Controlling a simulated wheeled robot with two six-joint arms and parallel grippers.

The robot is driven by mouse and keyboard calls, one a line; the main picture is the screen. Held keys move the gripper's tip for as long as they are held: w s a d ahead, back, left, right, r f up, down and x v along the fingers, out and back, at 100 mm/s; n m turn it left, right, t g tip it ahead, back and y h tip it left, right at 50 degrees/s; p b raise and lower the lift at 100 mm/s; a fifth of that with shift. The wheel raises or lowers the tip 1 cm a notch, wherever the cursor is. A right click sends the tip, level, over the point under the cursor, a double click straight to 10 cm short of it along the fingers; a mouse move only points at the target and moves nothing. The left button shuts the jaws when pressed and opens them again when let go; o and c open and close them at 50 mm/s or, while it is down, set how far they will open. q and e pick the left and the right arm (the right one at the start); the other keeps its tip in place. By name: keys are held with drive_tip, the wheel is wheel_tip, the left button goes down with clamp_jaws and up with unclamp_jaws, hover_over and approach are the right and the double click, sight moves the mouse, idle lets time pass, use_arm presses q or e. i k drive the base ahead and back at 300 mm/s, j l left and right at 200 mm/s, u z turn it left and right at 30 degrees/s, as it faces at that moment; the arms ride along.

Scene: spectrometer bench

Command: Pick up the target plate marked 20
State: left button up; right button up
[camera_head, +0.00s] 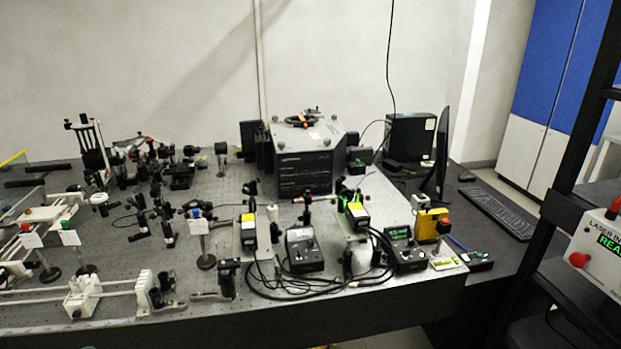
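Three small white plates stand upright on posts on the left half of the optical bench. One plate (198,226) has a blue top piece and stands on a round dark base, apart from the others. A second plate (70,238) has a green top piece, and a third plate (31,241) has a red top piece; these two stand close together near the left edge. Any numbers on them are too small to read, so I cannot tell which is marked 20. Neither of my grippers can be made out in the head view.
The perforated bench (110,322) is crowded with optics. A white rail assembly (83,297) lies at the front left. A large dark instrument (303,172) stands at the back. Boxes and loose black cables (290,287) fill the front right. A laser control box (600,250) is at far right.

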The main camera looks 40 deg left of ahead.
sight(69, 238)
drive_tip(key=u, duration=1.55)
